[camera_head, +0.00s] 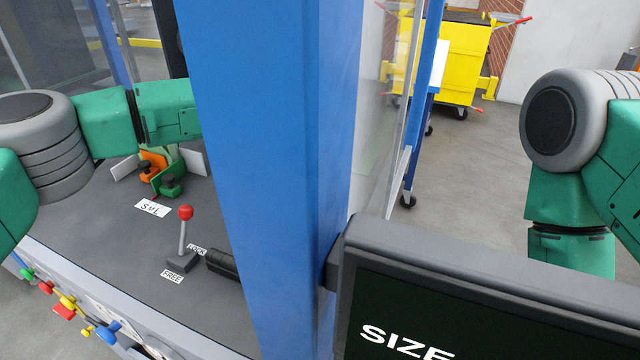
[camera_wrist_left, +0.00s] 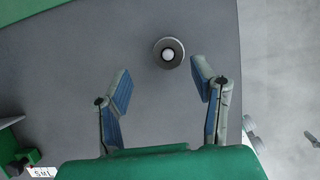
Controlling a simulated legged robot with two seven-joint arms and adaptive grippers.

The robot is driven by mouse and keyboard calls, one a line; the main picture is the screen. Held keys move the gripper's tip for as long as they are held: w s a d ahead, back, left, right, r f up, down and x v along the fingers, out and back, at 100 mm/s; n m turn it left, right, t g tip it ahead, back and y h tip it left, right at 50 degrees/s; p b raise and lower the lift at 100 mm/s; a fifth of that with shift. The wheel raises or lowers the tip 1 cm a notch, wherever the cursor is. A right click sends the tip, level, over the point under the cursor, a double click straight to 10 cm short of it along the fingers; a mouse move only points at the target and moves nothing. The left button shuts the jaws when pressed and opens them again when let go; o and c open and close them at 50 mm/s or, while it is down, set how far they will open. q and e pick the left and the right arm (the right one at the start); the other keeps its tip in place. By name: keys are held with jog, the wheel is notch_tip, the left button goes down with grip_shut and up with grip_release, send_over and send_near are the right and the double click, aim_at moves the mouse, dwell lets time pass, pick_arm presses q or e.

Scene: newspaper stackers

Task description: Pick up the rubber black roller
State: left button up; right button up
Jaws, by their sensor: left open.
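In the left wrist view a round dark object with a white centre (camera_wrist_left: 168,53), which looks like the roller seen end-on, stands on the grey surface (camera_wrist_left: 60,80). My left gripper (camera_wrist_left: 163,82) is open. The round object lies just past its fingertips, roughly centred between them and closer to the right finger. Nothing is between the fingers. In the head view my left gripper and this object are hidden behind the blue post. A black cylinder (camera_head: 222,263) also lies by the post's left side; I cannot tell whether it is a roller. My right gripper is out of view.
The blue post (camera_head: 275,150) blocks much of the head view. A red-knobbed lever (camera_head: 184,240) and green and orange parts (camera_head: 160,170) stand on the machine top. A dark SIZE screen (camera_head: 470,310) is at the lower right. A yellow cart (camera_head: 462,60) stands behind.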

pick_arm(q)
jog(key=f, duration=0.1)
jog(key=w+d+f, duration=0.1)
jog(key=f, duration=0.1)
jog(key=shift+w+d+f+b, duration=0.3)
jog(key=shift+d+f+b, duration=0.05)
jog(key=shift+d+f, duration=0.05)
jog(key=shift+w+d+f, duration=0.1)
jog(key=shift+d+f, duration=0.05)
jog(key=shift+d, duration=0.4)
jog(key=shift+a, duration=0.75)
grip_shut()
